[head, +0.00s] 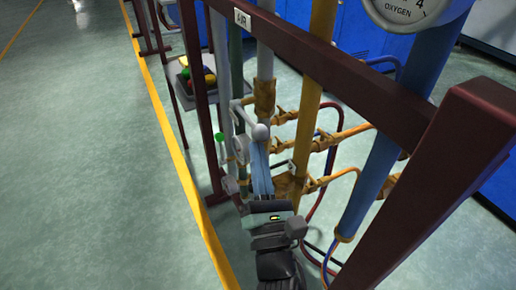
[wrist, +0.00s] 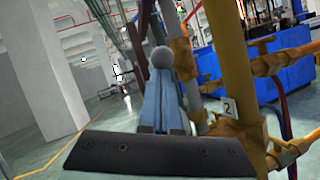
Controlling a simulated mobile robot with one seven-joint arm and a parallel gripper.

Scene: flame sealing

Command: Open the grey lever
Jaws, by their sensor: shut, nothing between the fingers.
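The grey lever's round ball knob (head: 261,131) shows in the head view in front of the grey pipe. It also shows in the wrist view (wrist: 162,57), just beyond my fingertips. My gripper (head: 259,148) has light blue fingers, and they are together with nothing held between them. In the wrist view my gripper (wrist: 161,73) points at the knob, and the tips line up with its lower side. I cannot tell whether they touch it. The rest of the lever is mostly hidden behind the fingers.
A yellow pipe (head: 311,90) and a blue pipe (head: 385,150) stand to the right. A green knob (head: 219,136) is left of the lever. Open floor lies left of the yellow line (head: 172,130).

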